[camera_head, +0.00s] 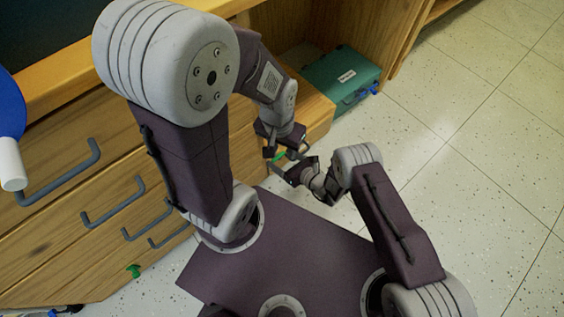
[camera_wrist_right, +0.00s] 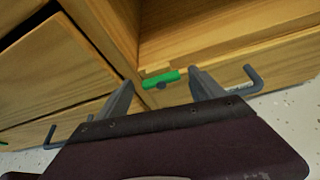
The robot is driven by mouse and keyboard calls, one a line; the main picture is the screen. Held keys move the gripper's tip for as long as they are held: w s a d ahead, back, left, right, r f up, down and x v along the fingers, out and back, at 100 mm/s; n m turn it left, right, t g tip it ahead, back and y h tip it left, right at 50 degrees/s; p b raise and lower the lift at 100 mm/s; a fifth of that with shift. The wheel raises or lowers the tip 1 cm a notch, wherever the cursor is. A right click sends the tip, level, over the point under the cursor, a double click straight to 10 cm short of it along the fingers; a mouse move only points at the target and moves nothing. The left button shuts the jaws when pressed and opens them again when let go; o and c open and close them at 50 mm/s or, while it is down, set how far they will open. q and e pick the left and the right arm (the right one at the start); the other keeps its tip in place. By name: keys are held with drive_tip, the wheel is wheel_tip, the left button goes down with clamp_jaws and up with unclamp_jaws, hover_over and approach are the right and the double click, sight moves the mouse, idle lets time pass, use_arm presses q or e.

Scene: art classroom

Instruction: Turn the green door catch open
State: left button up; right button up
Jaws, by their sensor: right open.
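The green door catch (camera_wrist_right: 160,79) is a short bar, lying nearly level with its right end slightly higher, on the wooden frame below a cubby opening in the right wrist view. My right gripper (camera_wrist_right: 162,82) is open, with one finger on each side of the catch and nothing visibly clamped. In the head view a bit of the green catch (camera_head: 279,157) shows among my gripper fingers. My left gripper (camera_head: 283,142) hangs just above my right one, and its fingers are too small and overlapped to read. Whether any finger touches the catch is unclear.
Wooden drawers with grey bar handles (camera_head: 113,203) line the left. A second green piece (camera_head: 133,271) sits low on the cabinet front. A green case (camera_head: 345,77) is in the open cubby. A grey handle (camera_wrist_right: 252,78) juts out right of the catch. Speckled floor (camera_head: 470,140) is free at right.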

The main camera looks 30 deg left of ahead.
drive_tip(key=shift+a, duration=0.2)
drive_tip(key=c, duration=1.3)
drive_tip(key=shift+r+n+p, duration=0.2)
drive_tip(key=shift+n+p, duration=0.1)
drive_tip(key=shift+p, duration=0.45)
drive_tip(key=shift+c, duration=0.2)
drive_tip(key=shift+t+p, duration=0.3)
drive_tip(key=shift+f+n, duration=0.2)
drive_tip(key=shift+n, duration=0.1)
drive_tip(key=o, duration=1.3)
drive_tip(key=shift+o, duration=0.2)
